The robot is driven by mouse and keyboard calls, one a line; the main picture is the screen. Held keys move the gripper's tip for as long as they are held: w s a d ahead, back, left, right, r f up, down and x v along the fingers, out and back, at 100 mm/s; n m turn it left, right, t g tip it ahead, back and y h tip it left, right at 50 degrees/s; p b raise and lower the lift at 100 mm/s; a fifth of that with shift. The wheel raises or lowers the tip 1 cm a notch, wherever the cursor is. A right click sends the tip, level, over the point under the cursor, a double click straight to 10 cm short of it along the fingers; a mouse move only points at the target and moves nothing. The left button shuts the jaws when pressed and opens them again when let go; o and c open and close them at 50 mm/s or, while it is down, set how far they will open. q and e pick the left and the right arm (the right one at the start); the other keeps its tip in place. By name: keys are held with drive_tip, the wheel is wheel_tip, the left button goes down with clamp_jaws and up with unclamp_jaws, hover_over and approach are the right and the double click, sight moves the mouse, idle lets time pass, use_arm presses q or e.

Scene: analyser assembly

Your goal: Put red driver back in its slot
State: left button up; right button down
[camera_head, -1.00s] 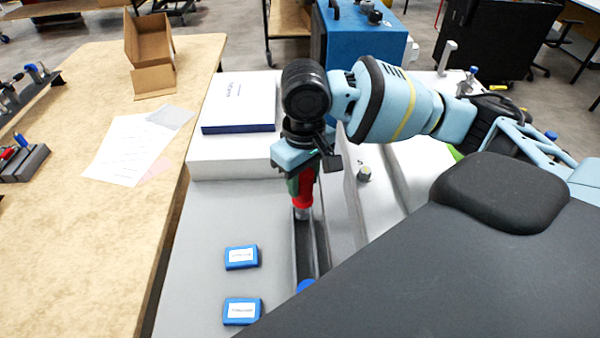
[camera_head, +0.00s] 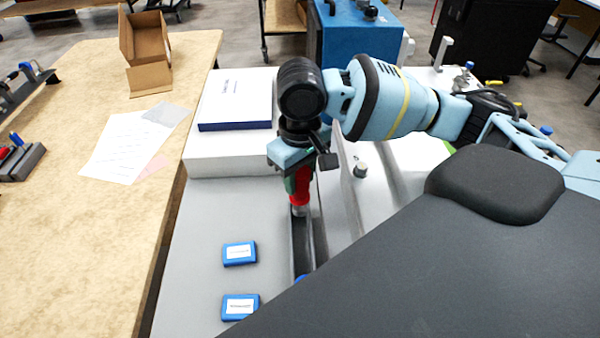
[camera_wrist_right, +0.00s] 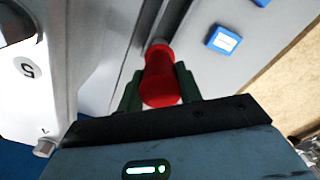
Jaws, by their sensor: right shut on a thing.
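My right gripper (camera_head: 299,180) is shut on a red cylindrical tool, the red driver (camera_head: 302,192), in the head view. The driver points down, with a grey metal end, above or at a dark rail (camera_head: 299,245) on the grey bench. I cannot tell whether its end touches the rail. In the right wrist view the red driver (camera_wrist_right: 158,78) sits between the dark green fingers of the right gripper (camera_wrist_right: 159,88). A dark grey holder block (camera_head: 22,163) with red and blue pieces stands at the left edge of the wooden table. My left gripper is not in view.
Two blue labelled boxes (camera_head: 239,254) lie on the grey bench left of the rail. A white book (camera_head: 236,96) lies on a white block behind. The wooden table (camera_head: 70,240) holds papers (camera_head: 125,148) and an open cardboard box (camera_head: 147,40). A gap separates table and bench.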

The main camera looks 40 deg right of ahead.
sight(300, 196)
drive_tip(key=shift+f, duration=0.45)
drive_tip(key=shift+f, duration=2.2)
drive_tip(key=shift+f, duration=0.45)
